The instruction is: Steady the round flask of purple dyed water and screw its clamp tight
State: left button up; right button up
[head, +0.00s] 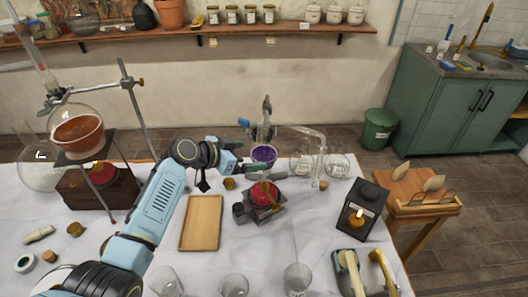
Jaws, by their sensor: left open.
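The round flask of purple dyed water (264,154) is right of centre, towards the back of the white-covered table. A stand with a clamp (265,118) rises at the flask's neck; a blue part shows to its left. The clamp's screw is too small to make out. My left gripper (250,160) is open at the flask's left side, with its fingers pointing right towards the glass. I cannot tell whether they touch it. My right gripper is not in view.
A red-topped burner or heater (264,194) stands just in front of the flask. A bent glass tube (315,140) and clear flasks are to its right. A black lantern (361,209) stands at the right edge.

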aim_at(261, 155)
pick_arm(q)
jog(key=shift+x, duration=3.05)
